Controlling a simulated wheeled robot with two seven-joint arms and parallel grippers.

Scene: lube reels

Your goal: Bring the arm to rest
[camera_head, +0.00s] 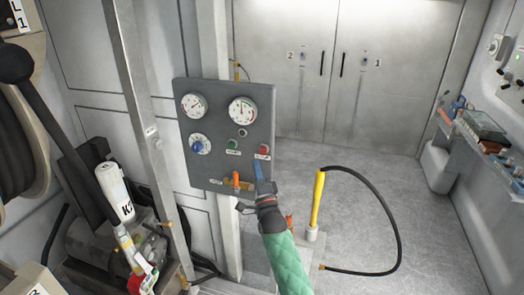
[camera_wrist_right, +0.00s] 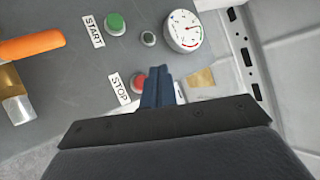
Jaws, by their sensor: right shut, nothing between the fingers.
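My right gripper (camera_head: 257,169) reaches up from the bottom of the head view on a green-sleeved arm. Its blue fingers are shut and empty, just in front of the lower right of a grey control panel (camera_head: 224,112). In the right wrist view the shut fingertips (camera_wrist_right: 158,74) lie beside the red STOP button (camera_wrist_right: 138,82) and partly cover its right side. I cannot tell whether they touch it. The green START button (camera_wrist_right: 115,23) is farther up the panel. My left gripper is not in view.
An orange valve handle (camera_head: 236,180) sticks out at the panel's lower edge. A yellow rod (camera_head: 318,200) with a looping black hose stands right of my arm. A metal post and a white K2 cylinder (camera_head: 114,182) are on the left. The floor (camera_head: 375,185) toward the double doors is mostly clear.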

